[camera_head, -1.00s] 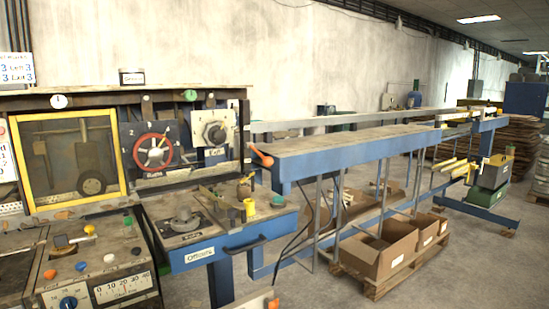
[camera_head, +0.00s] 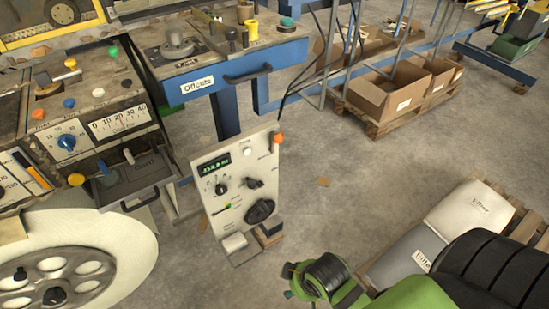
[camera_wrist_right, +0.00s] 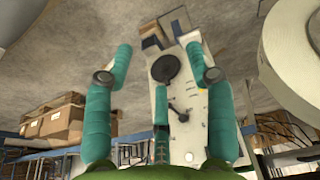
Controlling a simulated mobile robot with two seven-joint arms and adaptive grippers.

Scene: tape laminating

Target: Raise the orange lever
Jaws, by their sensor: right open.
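An orange lever handle (camera_head: 278,138) sticks up at the top right edge of a pale control box (camera_head: 240,190) in the head view. My right gripper (camera_head: 290,282) is low in the head view, right of and below the box, apart from it. In the right wrist view the teal fingers of my right gripper (camera_wrist_right: 160,52) are spread and empty. The control box (camera_wrist_right: 185,95) shows upside down beyond them, with its black knob between the fingers. I cannot make out the orange lever there. My left gripper is not in view.
The blue offcuts table (camera_head: 225,75) stands behind the box. A large white roll (camera_head: 85,250) is at the lower left. Cardboard boxes (camera_head: 390,95) lie on a pallet at the back. White sacks (camera_head: 470,215) lie at the right. Bare floor (camera_head: 360,180) lies between.

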